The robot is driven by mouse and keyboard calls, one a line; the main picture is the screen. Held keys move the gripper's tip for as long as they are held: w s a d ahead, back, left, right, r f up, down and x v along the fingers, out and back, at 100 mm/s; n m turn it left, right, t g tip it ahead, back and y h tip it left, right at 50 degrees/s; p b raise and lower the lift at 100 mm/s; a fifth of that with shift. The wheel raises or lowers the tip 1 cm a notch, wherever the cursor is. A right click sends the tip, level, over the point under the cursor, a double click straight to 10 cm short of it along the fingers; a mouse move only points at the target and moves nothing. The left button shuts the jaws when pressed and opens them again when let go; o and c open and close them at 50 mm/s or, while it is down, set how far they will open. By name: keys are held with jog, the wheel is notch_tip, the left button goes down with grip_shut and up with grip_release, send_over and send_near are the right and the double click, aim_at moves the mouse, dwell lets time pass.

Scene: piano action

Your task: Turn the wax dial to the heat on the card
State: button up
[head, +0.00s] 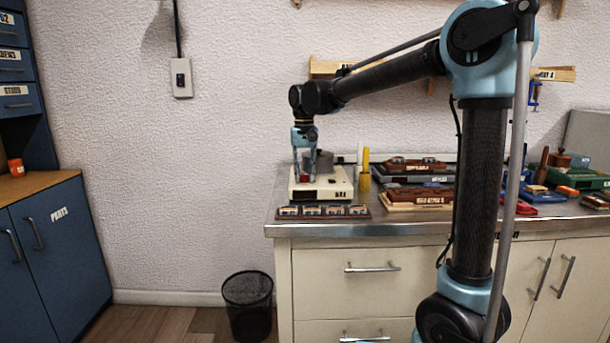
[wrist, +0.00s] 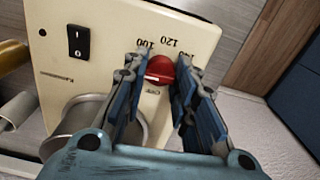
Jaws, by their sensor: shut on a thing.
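The wax dial is a small red knob (wrist: 160,68) on the cream wax heater (wrist: 112,22). In the wrist view, upside-down numbers 100, 120 and a partly hidden 140 stand around it. My gripper (wrist: 164,66) has one finger on each side of the dial and is shut on it. In the head view my gripper (head: 304,176) points down over the heater (head: 335,189) at the bench's left end.
A grey metal pot (wrist: 75,125) sits on the heater beside my gripper. A black rocker switch (wrist: 79,42) is on its panel. A low labelled rack (head: 323,212) lies at the bench's front edge. A yellow cylinder (head: 365,180) and stacked trays (head: 415,181) stand to the right.

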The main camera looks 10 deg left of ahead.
jog(key=m, duration=0.4)
jog(key=shift+w+m, duration=0.2)
jog(key=shift+m, duration=0.1)
jog(key=m, duration=0.4)
jog(key=shift+m, duration=0.4)
jog(key=o, duration=1.1)
jog(key=shift+s+r, duration=0.1)
notch_tip(320, 180, up, 12)
jog(key=shift+f, duration=0.1)
